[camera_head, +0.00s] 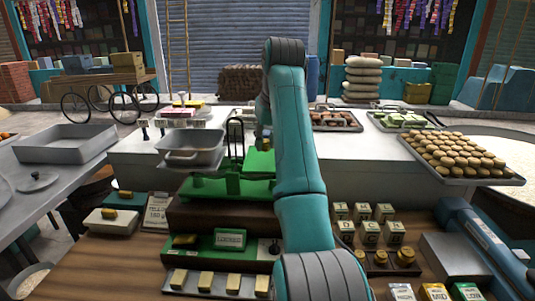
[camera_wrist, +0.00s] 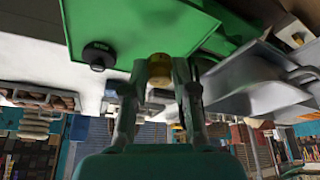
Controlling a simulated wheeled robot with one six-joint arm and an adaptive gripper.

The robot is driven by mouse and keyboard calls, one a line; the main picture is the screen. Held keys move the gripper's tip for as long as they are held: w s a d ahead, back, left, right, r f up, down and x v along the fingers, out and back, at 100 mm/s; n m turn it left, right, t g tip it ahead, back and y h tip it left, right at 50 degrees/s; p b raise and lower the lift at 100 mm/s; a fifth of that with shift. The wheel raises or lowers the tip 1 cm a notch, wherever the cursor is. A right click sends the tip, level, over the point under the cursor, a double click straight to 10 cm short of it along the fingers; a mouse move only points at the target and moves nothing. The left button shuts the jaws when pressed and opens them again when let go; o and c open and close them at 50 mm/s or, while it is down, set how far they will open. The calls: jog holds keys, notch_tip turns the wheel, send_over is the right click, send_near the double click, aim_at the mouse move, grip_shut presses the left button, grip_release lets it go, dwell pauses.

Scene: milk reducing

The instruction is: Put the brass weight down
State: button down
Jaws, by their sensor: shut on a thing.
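My gripper (camera_wrist: 160,78) is shut on a brass weight (camera_wrist: 159,66) in the wrist view, where the scene appears upside down. The weight is close to a green plate (camera_wrist: 130,30) of the balance scale; I cannot tell whether it touches. A round black piece (camera_wrist: 98,55) with a pale label is also at this plate. In the head view, the green balance scale (camera_head: 228,188) stands on a dark wooden block, with a grey metal pan (camera_head: 190,150) on its left. My arm hides most of the gripper and the scale's right side there.
Several brass weights (camera_head: 381,257) stand in a holder right of my arm, below small cream boxes (camera_head: 364,212). Butter-like bars (camera_head: 205,281) lie on a front tray. A tray of buns (camera_head: 456,154) is at right, a grey basin (camera_head: 65,143) at left.

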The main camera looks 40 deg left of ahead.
aim_at(267, 148)
jog(key=shift+f, duration=1.9)
jog(key=c, duration=0.9)
grip_release()
jog(key=shift+f, duration=0.1)
jog(key=shift+r, duration=0.35)
jog(key=v, duration=1.1)
jog(key=shift+s+d+r, duration=0.15)
jog(key=shift+r, duration=0.05)
